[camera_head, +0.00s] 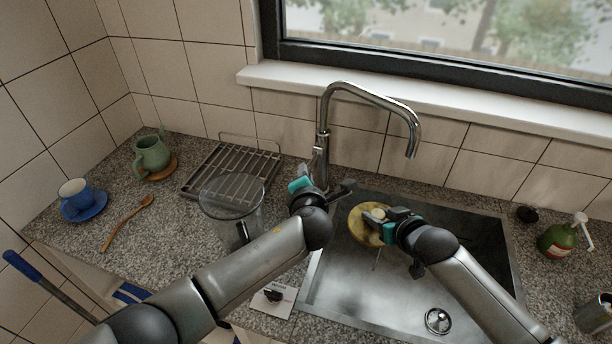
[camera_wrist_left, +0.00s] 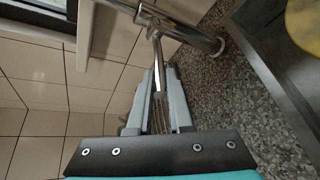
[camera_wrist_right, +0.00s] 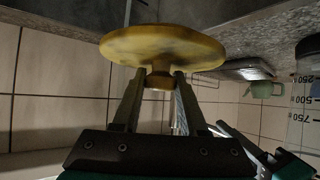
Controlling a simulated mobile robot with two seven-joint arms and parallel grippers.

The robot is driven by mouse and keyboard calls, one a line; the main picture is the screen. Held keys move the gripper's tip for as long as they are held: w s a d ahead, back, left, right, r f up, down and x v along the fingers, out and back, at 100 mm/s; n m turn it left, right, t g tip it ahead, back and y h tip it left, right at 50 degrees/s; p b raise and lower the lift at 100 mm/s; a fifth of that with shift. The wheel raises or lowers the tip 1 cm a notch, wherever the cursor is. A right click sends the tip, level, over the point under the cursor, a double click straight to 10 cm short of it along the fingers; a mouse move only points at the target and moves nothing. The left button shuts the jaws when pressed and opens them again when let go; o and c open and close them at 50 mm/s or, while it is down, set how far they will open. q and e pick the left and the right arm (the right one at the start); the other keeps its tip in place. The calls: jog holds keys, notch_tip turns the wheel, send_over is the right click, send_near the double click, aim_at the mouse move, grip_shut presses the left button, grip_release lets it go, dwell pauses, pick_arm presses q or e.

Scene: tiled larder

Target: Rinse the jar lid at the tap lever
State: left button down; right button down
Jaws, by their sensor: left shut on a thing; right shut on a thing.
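The jar lid (camera_head: 360,224) is a round yellow disc with a knob. My right gripper (camera_head: 378,216) is shut on the knob and holds the lid over the sink's left part. In the right wrist view the lid (camera_wrist_right: 165,45) spans the fingertips, its knob (camera_wrist_right: 158,80) between them. The chrome tap (camera_head: 324,140) stands behind the sink, its spout (camera_head: 413,140) bent over the basin. No water stream shows. My left gripper (camera_head: 306,172) is at the tap's base. In the left wrist view its fingers are shut on the slim tap lever (camera_wrist_left: 158,62).
A clear measuring jug (camera_head: 228,205) stands beside my left forearm, near a wire rack (camera_head: 215,176). A green soap bottle (camera_head: 556,242) stands right of the sink (camera_head: 375,292).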

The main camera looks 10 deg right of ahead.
pick_arm(q)
jog(key=c, duration=0.8)
grip_release()
jog(key=shift+c, duration=0.2)
jog(key=shift+s, duration=0.1)
jog(key=v, duration=1.2)
